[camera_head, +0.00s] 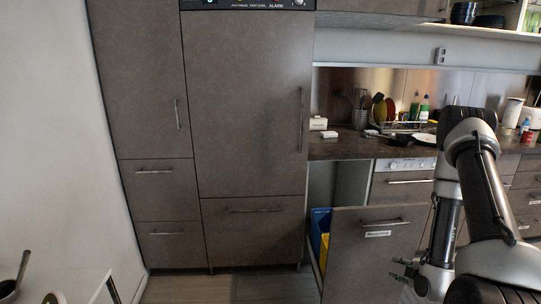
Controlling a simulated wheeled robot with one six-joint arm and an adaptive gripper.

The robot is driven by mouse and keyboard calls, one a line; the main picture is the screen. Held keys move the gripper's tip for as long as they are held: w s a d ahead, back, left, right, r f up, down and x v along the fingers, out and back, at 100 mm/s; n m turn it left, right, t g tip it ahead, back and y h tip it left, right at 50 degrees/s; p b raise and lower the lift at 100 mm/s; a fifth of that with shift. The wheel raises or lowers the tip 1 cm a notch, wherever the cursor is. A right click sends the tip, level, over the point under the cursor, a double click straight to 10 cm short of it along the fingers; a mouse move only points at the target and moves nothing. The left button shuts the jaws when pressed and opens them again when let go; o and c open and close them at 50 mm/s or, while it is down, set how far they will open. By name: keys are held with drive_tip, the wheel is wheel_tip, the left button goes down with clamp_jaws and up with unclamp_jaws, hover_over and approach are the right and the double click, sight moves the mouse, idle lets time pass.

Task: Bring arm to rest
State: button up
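My arm is on the right side of the head view, bent, with a raised elbow and the forearm hanging down. My gripper (398,269) is low, at the arm's lower end, and points left. Its two dark fingers look apart, with nothing seen between them. It is in front of the pulled-out waste drawer (365,255), near its lower right part. I cannot tell whether it touches the drawer front.
The open drawer holds a blue bin (320,222) and a yellow bin (324,250). A tall closed cabinet (248,110) is left of it. The counter (345,148) bears dishes, bottles and utensils. A white table (85,285) is at the lower left. Floor shows between.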

drive_tip(key=s+d+f+m+g, duration=0.25)
drive_tip(key=s+m+g, duration=0.4)
drive_tip(key=s, duration=0.35)
drive_tip(key=s+r+m+g+h, duration=0.1)
drive_tip(key=s+r+m+g, duration=0.25)
drive_tip(key=r, duration=0.35)
drive_tip(key=s+a+r+m+t, duration=0.1)
drive_tip(key=s+a+r, duration=0.2)
drive_tip(key=r, duration=0.9)
drive_tip(key=s+a+r+m+t, duration=0.1)
drive_tip(key=s+a+r, duration=0.2)
drive_tip(key=r, duration=0.9)
drive_tip(key=s+a+r+m+t, duration=0.1)
drive_tip(key=a+r, duration=0.5)
drive_tip(key=r, duration=0.7)
drive_tip(key=shift+s+a+m, duration=0.15)
drive_tip(key=shift+s+m, duration=0.35)
drive_tip(key=shift+s, duration=0.5)
